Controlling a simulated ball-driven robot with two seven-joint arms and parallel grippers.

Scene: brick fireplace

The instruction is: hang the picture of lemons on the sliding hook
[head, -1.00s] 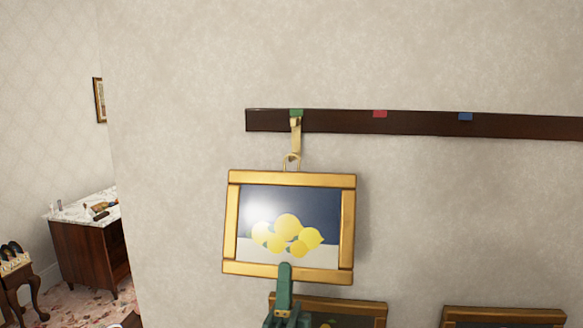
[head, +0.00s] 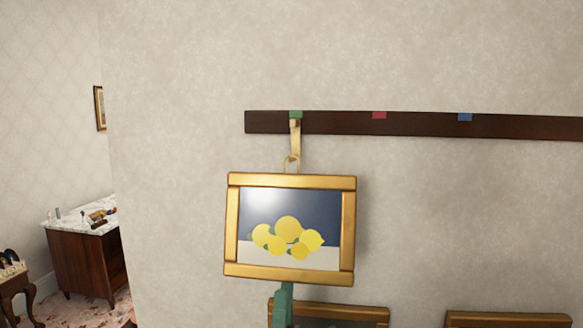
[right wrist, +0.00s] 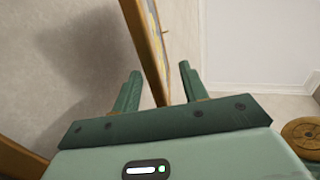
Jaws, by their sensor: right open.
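The picture of lemons (head: 288,228), in a gold frame, hangs nearly level against the wall with its ring (head: 291,163) at the lower end of the brass sliding hook (head: 295,138). The hook is on the dark rail (head: 350,123), at its green mark. My right gripper (head: 284,300) is just below the frame's bottom edge, partly hidden by it. In the right wrist view the gripper (right wrist: 160,92) has its two green fingers apart, with the frame's edge (right wrist: 148,45) ahead between them and apart from them. My left gripper is not in view.
The rail also bears a red mark (head: 379,115) and a blue mark (head: 465,117). Two more framed pictures, one lower middle (head: 350,312) and one lower right (head: 508,318), show their top edges. A marble-topped cabinet (head: 85,260) stands at the left. The wall right of the lemons is clear.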

